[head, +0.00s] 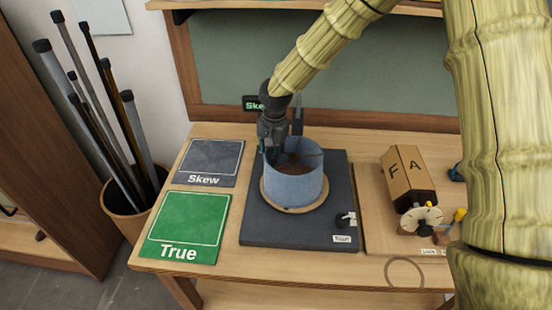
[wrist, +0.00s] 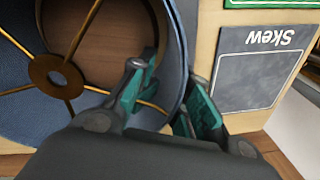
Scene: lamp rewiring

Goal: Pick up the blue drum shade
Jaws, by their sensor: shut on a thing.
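The blue drum shade (head: 293,185) stands upright on a round wooden disc (head: 266,200) on a dark base board (head: 325,237). In the wrist view the shade (wrist: 176,45) shows its open top, with brass spokes meeting at a ring (wrist: 55,76). My gripper (head: 272,150) is at the shade's back left rim. In the wrist view my gripper (wrist: 168,105) has one teal finger inside the shade and one outside, shut on the wall. I cannot tell whether the shade is lifted off the disc.
A grey Skew mat (head: 208,160) and a green True mat (head: 186,222) lie to the left. A cardboard box (head: 405,175) and a small device with a dial (head: 421,219) are on the right. A bin of rods (head: 128,205) stands left of the table.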

